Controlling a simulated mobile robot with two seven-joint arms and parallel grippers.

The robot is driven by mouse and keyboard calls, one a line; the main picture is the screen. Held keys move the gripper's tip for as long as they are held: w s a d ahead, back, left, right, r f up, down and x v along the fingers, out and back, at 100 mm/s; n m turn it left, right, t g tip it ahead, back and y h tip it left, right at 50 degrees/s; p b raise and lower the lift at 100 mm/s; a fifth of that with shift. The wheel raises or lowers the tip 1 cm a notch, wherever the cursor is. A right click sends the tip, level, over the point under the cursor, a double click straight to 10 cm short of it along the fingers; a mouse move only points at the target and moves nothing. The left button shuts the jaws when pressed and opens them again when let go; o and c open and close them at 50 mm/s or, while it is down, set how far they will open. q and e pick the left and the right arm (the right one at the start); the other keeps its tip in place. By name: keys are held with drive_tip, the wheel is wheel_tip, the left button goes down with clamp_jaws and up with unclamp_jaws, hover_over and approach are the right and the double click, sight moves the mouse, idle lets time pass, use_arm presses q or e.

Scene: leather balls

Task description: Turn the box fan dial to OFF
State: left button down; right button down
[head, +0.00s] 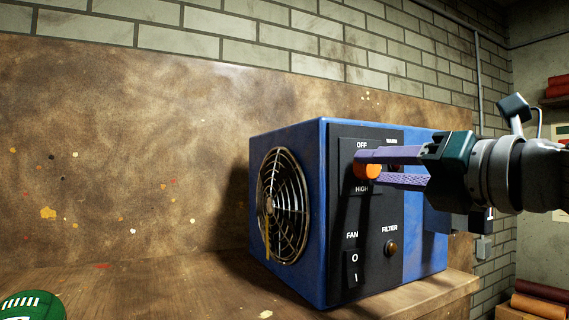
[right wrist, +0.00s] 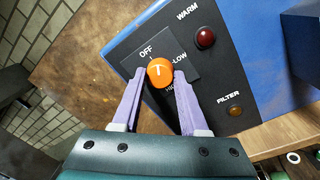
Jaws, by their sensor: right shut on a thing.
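The box fan (head: 284,138) is a blue metal box with a round wire grille on its left face and a black control panel (head: 365,215). The orange dial (head: 367,171) sits on the upper panel between the OFF and HIGH labels. In the right wrist view the dial (right wrist: 160,71) shows a white mark, with OFF at its upper left and LOW at its right; the mark is too small to read its setting surely. My right gripper (head: 366,166) comes from the right, its purple fingers (right wrist: 160,75) shut on the dial from both sides. My left gripper is not in view.
Lower on the panel are a FAN rocker switch (head: 353,269) and an amber FILTER lamp (head: 391,248). A red WARM lamp (right wrist: 205,38) shows in the right wrist view. A green ball (head: 36,306) lies at the lower left.

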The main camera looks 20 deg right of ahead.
drive_tip(key=n+p, duration=0.1)
drive_tip(key=n, duration=0.2)
drive_tip(key=shift+r+n, duration=0.15)
drive_tip(key=shift+n, duration=0.15)
drive_tip(key=shift+n+p, duration=0.6)
drive_tip(key=shift+n, duration=0.7)
drive_tip(key=shift+c, duration=2.2)
unclamp_jaws()
